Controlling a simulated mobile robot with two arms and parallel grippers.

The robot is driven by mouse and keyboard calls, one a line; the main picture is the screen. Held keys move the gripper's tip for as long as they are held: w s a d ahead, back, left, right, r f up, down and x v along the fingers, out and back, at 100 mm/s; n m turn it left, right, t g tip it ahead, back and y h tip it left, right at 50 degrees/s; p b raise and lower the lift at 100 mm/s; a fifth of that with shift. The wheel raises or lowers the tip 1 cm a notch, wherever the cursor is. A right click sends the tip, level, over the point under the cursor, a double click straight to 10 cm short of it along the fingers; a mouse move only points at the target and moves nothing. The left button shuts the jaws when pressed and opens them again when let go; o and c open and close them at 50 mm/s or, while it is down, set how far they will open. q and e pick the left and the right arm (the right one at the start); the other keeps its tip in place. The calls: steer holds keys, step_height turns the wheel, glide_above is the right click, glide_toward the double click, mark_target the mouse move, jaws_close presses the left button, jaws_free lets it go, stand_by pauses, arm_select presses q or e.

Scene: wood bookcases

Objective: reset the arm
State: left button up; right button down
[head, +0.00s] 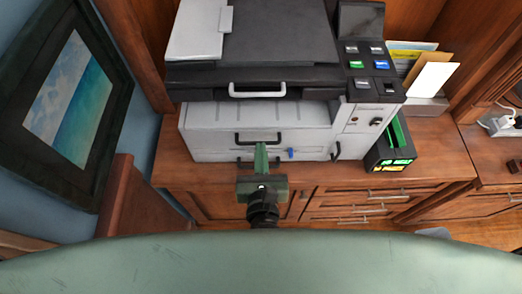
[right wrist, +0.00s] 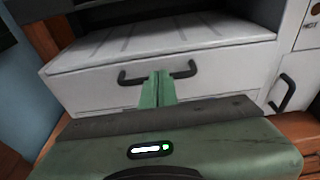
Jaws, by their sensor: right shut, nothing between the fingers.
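My right gripper (head: 261,158) is in the middle of the head view, in front of a grey and black printer (head: 262,112) on a wooden cabinet. Its two green fingers are shut together with nothing between them. In the right wrist view the closed fingers (right wrist: 158,88) point at a printer drawer front (right wrist: 95,88) and overlap its black handle (right wrist: 128,80). I cannot tell whether they touch it. My left gripper is in neither view.
The wooden cabinet (head: 440,160) has drawers with metal handles below the printer. A black box with green parts (head: 392,160) stands right of the printer, with envelopes (head: 430,78) behind it. A framed sea picture (head: 70,95) hangs at the left.

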steer(key=b+v, duration=0.2)
steer(key=v, duration=0.5)
steer(key=shift+s+b, duration=0.3)
steer(key=shift+s, duration=0.05)
